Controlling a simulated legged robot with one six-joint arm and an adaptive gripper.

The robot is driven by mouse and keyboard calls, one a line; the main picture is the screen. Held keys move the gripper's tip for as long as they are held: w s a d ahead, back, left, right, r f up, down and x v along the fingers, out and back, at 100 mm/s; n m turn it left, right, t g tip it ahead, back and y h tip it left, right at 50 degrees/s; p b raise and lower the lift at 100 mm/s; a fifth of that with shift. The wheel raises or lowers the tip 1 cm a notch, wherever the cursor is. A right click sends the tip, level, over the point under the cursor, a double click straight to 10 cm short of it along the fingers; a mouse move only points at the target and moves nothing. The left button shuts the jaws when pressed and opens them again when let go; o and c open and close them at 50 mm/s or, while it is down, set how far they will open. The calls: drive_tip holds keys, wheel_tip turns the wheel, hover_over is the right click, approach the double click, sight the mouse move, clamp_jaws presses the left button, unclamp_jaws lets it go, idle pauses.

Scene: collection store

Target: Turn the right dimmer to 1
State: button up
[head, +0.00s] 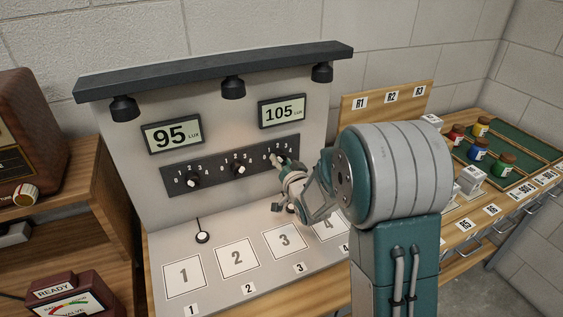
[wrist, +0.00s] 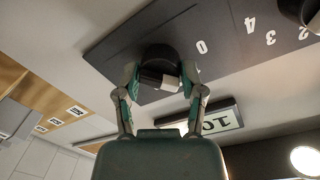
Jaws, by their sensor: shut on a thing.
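The right dimmer (wrist: 158,58) is a black round knob with a white mark, at the right end of the dark dimmer panel (head: 215,174). My gripper (head: 281,162) is shut on this knob; in the wrist view its two fingers (wrist: 160,78) sit on either side of it. The wrist view is upside down and shows a 0 beside the knob. My fingers partly cover the knob and its scale in the head view, so I cannot tell its setting. The left dimmer (head: 193,183) and the middle dimmer (head: 238,169) stand free.
Above the panel, the left display (head: 172,134) reads 95 lux and the right display (head: 282,111) reads 105 lux. A lamp bar (head: 215,70) overhangs them. Jars (head: 479,147) stand at the right.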

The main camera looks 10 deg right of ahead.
drive_tip(key=shift+w+r, duration=0.1)
idle(0.3)
drive_tip(key=o, duration=1.1)
drive_tip(key=shift+o, duration=0.2)
drive_tip(key=s+d, duration=0.1)
drive_tip(key=s, duration=1)
drive_tip(key=shift+s+d, duration=0.35)
drive_tip(key=shift+s, duration=0.05)
drive_tip(key=shift+r, duration=0.15)
